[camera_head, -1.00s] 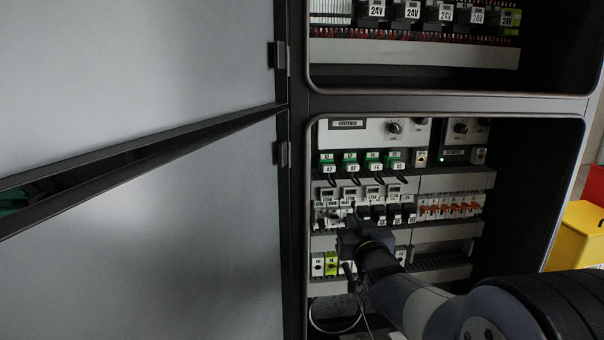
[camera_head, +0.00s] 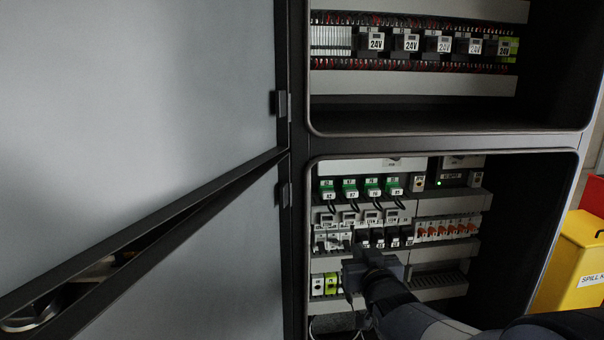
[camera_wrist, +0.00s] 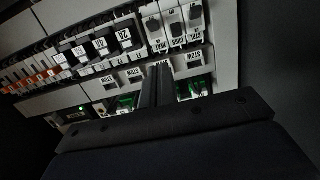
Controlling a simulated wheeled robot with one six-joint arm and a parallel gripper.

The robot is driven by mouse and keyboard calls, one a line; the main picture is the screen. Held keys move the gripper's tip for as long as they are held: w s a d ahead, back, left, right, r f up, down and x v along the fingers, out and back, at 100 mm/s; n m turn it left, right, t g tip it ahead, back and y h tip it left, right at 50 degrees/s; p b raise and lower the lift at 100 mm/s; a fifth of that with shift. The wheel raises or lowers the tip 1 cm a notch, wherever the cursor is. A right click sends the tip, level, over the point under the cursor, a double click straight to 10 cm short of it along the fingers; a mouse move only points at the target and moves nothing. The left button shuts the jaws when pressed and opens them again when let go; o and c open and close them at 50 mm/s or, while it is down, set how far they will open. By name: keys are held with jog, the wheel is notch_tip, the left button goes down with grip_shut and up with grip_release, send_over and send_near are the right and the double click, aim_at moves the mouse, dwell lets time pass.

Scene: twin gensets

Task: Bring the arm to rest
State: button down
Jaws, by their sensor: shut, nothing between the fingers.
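My gripper (camera_head: 352,241) reaches into the lower bay of the open cabinet from below right in the head view. Its tip is in front of the row of white and black breakers (camera_head: 386,238), near where the white ones meet the black ones. In the wrist view my gripper (camera_wrist: 158,72) shows as dark fingers closed together with nothing between them. Beyond them are white breakers (camera_wrist: 176,28) and black ones (camera_wrist: 103,43). I cannot tell whether the tip touches a breaker.
The cabinet's edge frame (camera_head: 445,147) borders the bay. Two grey doors (camera_head: 150,110) stand open at left. Orange-levered terminals (camera_head: 447,230) lie right of the breakers, green plugs (camera_head: 360,188) above. A yellow spill bin (camera_head: 572,262) stands outside at right.

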jog(key=shift+s+d, duration=0.1)
jog(key=shift+s, duration=0.3)
jog(key=w+f+b, duration=0.1)
jog(key=w+b, duration=0.1)
jog(key=b, duration=0.1)
jog(key=w+f+t+b, duration=0.1)
jog(key=w+b, duration=0.1)
jog(key=b, duration=0.1)
jog(key=w+f+t+b, duration=0.1)
jog(key=w+b, duration=0.1)
jog(key=b, duration=0.1)
jog(key=shift+a, duration=0.35)
jog(key=f+t+b, duration=0.1)
jog(key=t+b, duration=0.1)
jog(key=b, duration=0.5)
jog(key=shift+f+y+b, duration=0.25)
jog(key=shift+y+b, duration=0.05)
jog(key=shift+b, duration=0.05)
jog(key=t+b, duration=0.1)
jog(key=b, duration=0.2)
jog(key=shift+f, duration=0.35)
jog(key=b, duration=0.3)
jog(key=shift+s+f+t, duration=0.1)
jog(key=shift+f+t, duration=0.15)
jog(key=shift+t, duration=0.05)
jog(key=shift+s+f+t+b, duration=0.15)
jog(key=shift+f+t+b, duration=0.15)
jog(key=shift+b, duration=0.95)
